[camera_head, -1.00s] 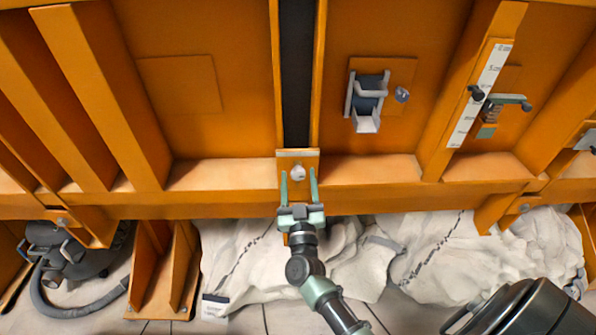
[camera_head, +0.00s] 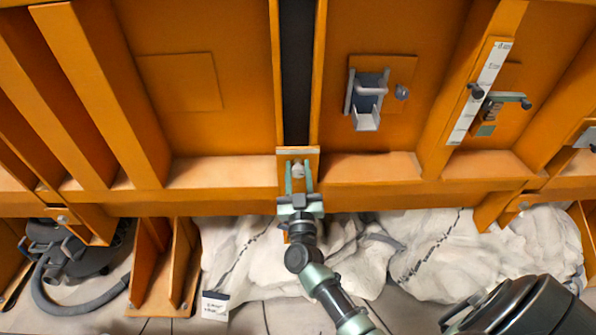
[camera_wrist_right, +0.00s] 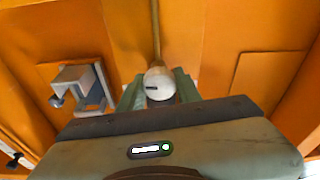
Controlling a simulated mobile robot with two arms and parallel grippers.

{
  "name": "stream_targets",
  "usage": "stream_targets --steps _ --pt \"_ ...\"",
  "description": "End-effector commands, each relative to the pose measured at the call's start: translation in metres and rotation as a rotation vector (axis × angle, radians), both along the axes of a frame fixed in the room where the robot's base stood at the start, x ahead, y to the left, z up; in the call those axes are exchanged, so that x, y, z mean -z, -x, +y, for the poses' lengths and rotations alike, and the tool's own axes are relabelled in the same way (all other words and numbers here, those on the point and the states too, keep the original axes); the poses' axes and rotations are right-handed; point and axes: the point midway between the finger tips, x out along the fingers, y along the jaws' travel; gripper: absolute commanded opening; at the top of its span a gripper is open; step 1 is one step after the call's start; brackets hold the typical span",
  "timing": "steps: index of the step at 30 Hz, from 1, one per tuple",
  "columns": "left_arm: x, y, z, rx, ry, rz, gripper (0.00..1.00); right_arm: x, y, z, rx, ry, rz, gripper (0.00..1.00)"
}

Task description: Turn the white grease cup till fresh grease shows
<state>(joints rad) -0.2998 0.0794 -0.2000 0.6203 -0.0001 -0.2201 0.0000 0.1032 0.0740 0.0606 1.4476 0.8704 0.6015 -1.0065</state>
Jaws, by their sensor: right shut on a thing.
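The white grease cup (camera_head: 298,171) sits on an orange bracket at the foot of the dark vertical channel. My right gripper (camera_head: 299,176) reaches it from below, with its two green fingers shut on the cup's sides. In the right wrist view the cup (camera_wrist_right: 159,84) is a rounded white cap with a dark mark, between the fingers (camera_wrist_right: 160,92). No grease can be made out around the cup. My left gripper is not in view.
A grey bracket with a handle (camera_head: 367,98) is on the panel to the right, beside a small knob (camera_head: 402,92). A white scale (camera_head: 481,92) runs along a rib farther right. White sacks (camera_head: 435,250) and a dark hose (camera_head: 80,305) lie below the beam.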

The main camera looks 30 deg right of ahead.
Motion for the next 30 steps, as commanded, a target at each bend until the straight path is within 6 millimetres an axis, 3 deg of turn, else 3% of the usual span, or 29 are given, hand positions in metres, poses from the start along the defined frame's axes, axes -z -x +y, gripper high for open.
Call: stream_targets --steps 30 --pt "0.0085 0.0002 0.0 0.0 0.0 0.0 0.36 0.0016 0.0009 -0.0012 -0.136 -0.659 -0.401 0.0"
